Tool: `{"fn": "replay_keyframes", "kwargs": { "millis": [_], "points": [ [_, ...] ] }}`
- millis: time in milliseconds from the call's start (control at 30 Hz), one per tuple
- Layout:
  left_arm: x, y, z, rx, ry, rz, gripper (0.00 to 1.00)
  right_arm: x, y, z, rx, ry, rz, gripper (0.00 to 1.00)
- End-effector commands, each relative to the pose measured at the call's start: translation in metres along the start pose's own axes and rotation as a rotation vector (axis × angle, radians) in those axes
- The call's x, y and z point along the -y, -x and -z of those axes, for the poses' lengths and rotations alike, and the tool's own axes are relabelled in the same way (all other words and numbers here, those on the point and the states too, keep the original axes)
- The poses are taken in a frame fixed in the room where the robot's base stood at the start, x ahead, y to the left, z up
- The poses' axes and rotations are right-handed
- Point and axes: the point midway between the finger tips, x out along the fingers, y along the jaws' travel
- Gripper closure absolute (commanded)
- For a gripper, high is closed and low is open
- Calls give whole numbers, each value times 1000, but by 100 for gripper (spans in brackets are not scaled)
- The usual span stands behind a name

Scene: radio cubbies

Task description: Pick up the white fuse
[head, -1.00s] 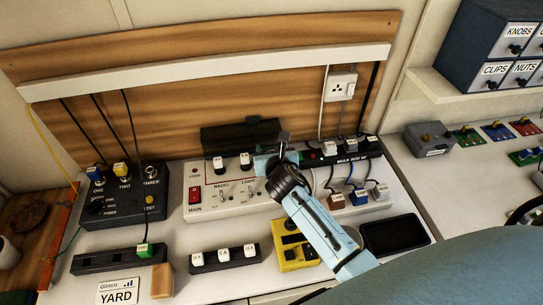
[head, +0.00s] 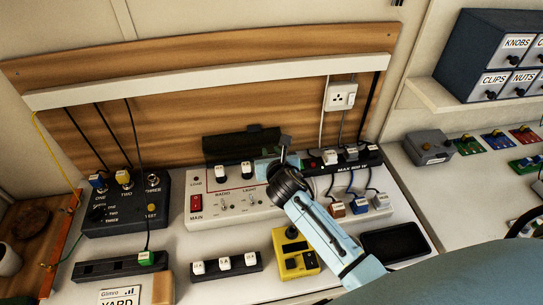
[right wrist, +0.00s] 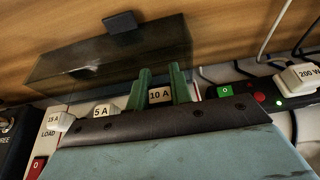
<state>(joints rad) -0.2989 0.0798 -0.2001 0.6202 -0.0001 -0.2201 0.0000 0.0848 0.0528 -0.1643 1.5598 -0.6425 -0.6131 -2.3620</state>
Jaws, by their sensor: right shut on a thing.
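My right gripper (head: 273,160) is at the right end of the fuse row on the white radio panel (head: 240,208). In the right wrist view its green fingers (right wrist: 161,86) are shut on a white fuse marked 10 A (right wrist: 160,96). The gripper hides this fuse in the head view. Two more white fuses stand to its left, one marked 5 A (right wrist: 103,111) and one marked 15 A (right wrist: 58,121). I cannot tell whether the held fuse is still seated. My left gripper is not in view.
A dark, see-through raised cover (right wrist: 115,58) stands behind the fuses. A power strip (head: 345,157) with plugs and cables lies just right of the gripper. A black rack (head: 226,267) with several white fuses and a yellow device (head: 295,255) sit in front.

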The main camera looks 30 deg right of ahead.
Motion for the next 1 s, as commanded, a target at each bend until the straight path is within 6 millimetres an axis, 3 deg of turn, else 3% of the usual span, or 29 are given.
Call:
{"fn": "replay_keyframes", "kwargs": {
  "millis": [100, 700, 1000],
  "points": [
    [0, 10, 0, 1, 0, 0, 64, 0, 8, -22, 6, 2, -1, 100],
    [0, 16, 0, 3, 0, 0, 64, 0, 137, 40, -2, 0, 0, 100],
    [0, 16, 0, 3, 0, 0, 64, 0, 170, 52, 0, 0, 0, 100]
  ]
}}
